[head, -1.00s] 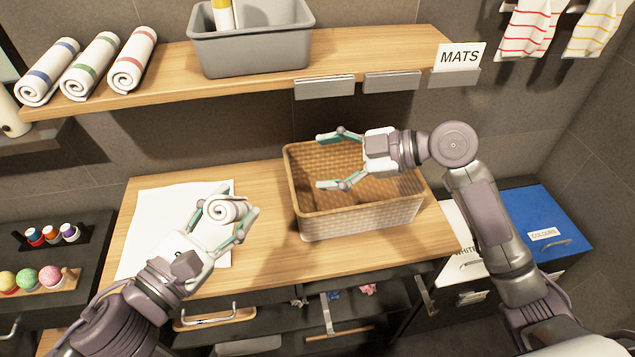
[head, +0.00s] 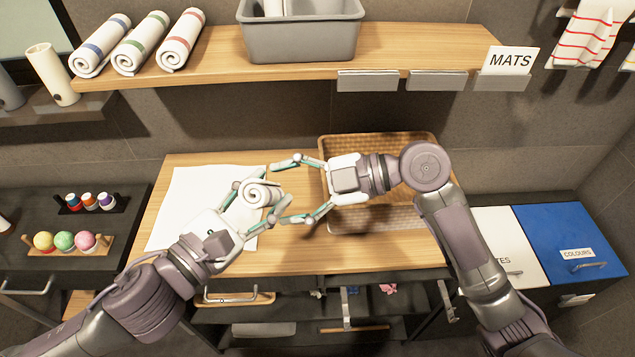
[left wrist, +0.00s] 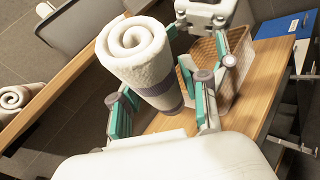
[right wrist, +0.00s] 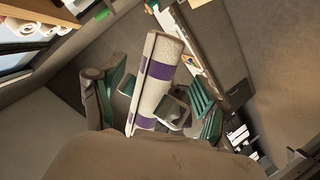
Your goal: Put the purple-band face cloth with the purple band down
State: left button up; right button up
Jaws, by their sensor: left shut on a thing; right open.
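The purple-band face cloth (head: 262,194) is a white roll held above the white mat's right edge. Its purple band shows clearly in the right wrist view (right wrist: 160,71) and looks greyish in the left wrist view (left wrist: 157,86). My left gripper (head: 257,199) is shut on the roll. My right gripper (head: 286,192) is open and faces it from the right, with a finger on either side of the roll in the right wrist view; I cannot tell whether they touch it.
A white mat (head: 190,205) lies on the wooden counter (head: 300,257). A wicker basket (head: 385,143) stands behind my right gripper. The shelf (head: 415,55) above carries several rolled towels (head: 140,43) and a grey bin (head: 302,38). Bare counter shows in front.

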jog(key=shift+x, duration=0.9)
jog(key=c, duration=1.1)
pick_arm(q)
jog(key=o, duration=0.7)
pick_arm(e)
jog(key=shift+c, duration=1.1)
pick_arm(q)
jog(key=o, duration=0.5)
jog(key=shift+d, duration=0.1)
